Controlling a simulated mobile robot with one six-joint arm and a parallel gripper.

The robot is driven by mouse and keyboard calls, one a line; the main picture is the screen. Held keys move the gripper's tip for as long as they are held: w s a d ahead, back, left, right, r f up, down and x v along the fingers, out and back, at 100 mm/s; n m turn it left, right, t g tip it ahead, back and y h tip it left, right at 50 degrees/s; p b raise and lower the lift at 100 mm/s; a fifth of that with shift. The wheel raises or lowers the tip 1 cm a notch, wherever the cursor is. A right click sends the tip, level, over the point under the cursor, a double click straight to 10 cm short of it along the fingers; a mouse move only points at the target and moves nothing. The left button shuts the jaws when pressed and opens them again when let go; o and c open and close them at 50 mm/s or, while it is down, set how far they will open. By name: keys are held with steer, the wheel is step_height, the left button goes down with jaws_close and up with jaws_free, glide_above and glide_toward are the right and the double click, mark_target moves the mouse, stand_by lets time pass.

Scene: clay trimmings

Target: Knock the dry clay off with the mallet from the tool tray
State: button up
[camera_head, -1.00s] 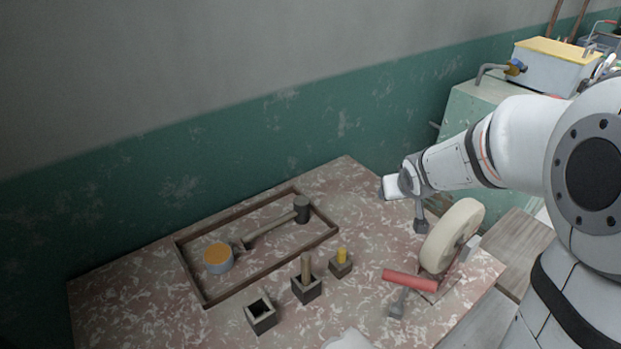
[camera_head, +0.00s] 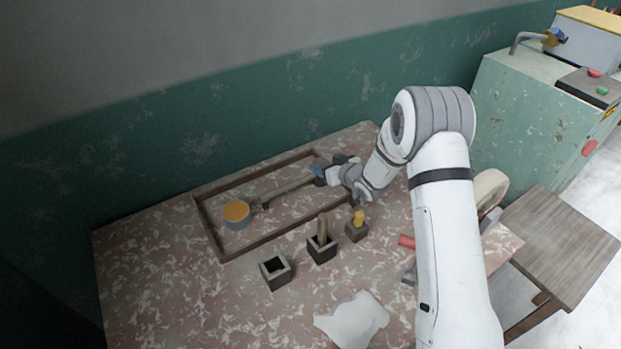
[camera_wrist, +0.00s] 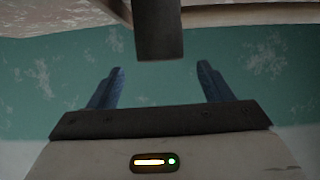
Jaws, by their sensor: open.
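The mallet (camera_head: 287,193) lies in the wooden-rimmed tool tray (camera_head: 228,187), its handle slanting up to the right. Its head is largely hidden behind my gripper in the head view. My gripper (camera_head: 318,170) is at the head end of the mallet, near the tray's back right corner. In the wrist view my gripper (camera_wrist: 160,72) has its two blue fingers wide apart with nothing held. A dark block, which looks like the mallet's head (camera_wrist: 158,32), shows ahead between the fingertips. I cannot tell whether they touch it. No dry clay can be made out.
Several small square holders stand in front, one with a wooden handle (camera_head: 322,232). A white cloth-like piece (camera_head: 352,318) lies at the front. A pale wheel (camera_head: 490,185) is partly behind my arm.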

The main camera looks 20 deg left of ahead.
mark_target(322, 163)
steer(key=x, duration=0.2)
steer(key=p+x, duration=0.1)
steer(key=x, duration=0.2)
steer(key=shift+a+f, duration=0.15)
steer(key=shift+f, duration=0.4)
steer(key=c, duration=1.3)
